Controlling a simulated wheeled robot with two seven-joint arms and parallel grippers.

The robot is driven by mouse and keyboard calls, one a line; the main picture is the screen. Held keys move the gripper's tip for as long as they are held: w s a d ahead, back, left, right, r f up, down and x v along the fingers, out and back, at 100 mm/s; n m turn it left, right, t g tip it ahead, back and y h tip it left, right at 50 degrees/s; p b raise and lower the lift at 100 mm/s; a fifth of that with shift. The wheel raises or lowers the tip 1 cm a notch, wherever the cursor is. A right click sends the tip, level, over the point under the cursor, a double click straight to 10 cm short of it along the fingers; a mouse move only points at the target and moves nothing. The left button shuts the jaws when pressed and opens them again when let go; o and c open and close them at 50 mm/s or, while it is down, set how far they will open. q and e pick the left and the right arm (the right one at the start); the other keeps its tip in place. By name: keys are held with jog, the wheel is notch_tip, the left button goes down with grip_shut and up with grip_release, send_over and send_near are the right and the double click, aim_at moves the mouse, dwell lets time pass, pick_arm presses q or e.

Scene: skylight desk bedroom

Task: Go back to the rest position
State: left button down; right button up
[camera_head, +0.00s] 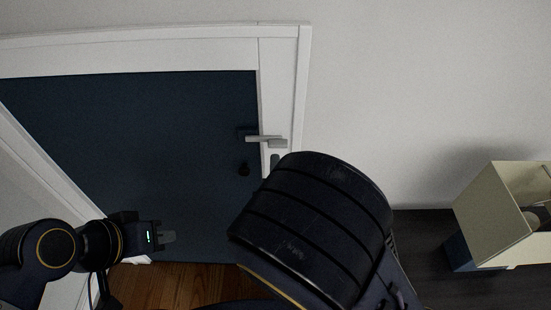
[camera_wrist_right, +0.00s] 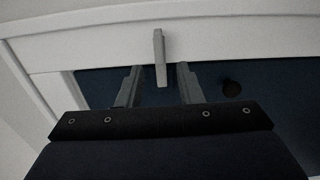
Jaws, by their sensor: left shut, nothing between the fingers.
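My left gripper (camera_head: 168,237) shows at the lower left of the head view, shut and empty, in front of a dark blue door panel (camera_head: 130,150). My right arm fills the lower middle of the head view and hides my right gripper there. In the right wrist view my right gripper (camera_wrist_right: 159,72) has its two fingers apart. A grey lever handle (camera_wrist_right: 159,50) shows between and beyond the fingertips; I cannot tell whether they touch it. In the head view the handle (camera_head: 265,139) lies level by the panel's right edge.
A white frame (camera_head: 150,52) surrounds the blue panel. A dark round knob (camera_head: 243,170) sits below the handle. A cream open box-like unit (camera_head: 495,215) stands at the right. Wooden floor (camera_head: 190,285) shows at the bottom. The pale wall (camera_head: 430,90) is bare.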

jog(key=shift+s, duration=0.5)
jog(key=d+r+m+g+y, duration=0.2)
jog(key=d+m+g+y, duration=0.5)
jog(key=m, duration=0.5)
jog(key=s+d+r+m+g+h, duration=0.1)
jog(key=s+d+m+g+h, duration=0.2)
jog(key=s+d, duration=1.1)
jog(key=s+m+g, duration=0.2)
jog(key=m, duration=0.2)
jog(key=shift+r+m, duration=0.15)
jog(key=shift+m, duration=0.25)
